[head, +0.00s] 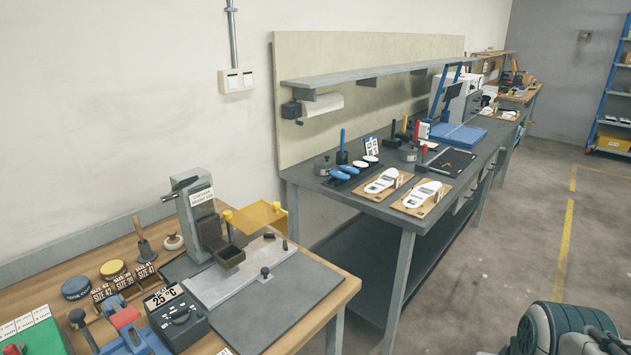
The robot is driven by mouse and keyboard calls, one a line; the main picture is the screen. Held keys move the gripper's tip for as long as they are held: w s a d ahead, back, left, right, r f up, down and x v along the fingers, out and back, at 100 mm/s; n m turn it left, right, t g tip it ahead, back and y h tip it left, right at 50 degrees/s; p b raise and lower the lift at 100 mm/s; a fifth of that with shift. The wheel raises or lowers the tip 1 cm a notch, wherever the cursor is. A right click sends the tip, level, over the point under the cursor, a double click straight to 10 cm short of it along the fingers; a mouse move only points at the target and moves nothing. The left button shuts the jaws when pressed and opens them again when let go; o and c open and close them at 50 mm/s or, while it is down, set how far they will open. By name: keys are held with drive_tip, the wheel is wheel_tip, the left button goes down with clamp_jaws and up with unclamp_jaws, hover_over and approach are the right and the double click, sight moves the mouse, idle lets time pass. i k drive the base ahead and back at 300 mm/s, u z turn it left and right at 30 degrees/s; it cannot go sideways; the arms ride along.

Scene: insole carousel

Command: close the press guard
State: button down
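A small press with an upright grey column (187,225) and a white label stands on the wooden bench at the left. A yellow see-through panel (258,216), which looks like its guard, sticks out to the right of the column. The panel is raised and nearly level, apart from the plate below, so the guard looks open. A dark block (230,257) is under it, at the column's foot. A light metal plate (225,287) with a black knob (265,272) lies in front. My gripper is not in view.
A grey bench (400,212) with insoles on boards stands behind. Open floor (520,240) is at the right.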

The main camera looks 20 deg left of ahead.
sight(251, 218)
drive_tip(key=u, duration=0.6)
drive_tip(key=i, duration=1.05)
drive_tip(key=u, duration=0.85)
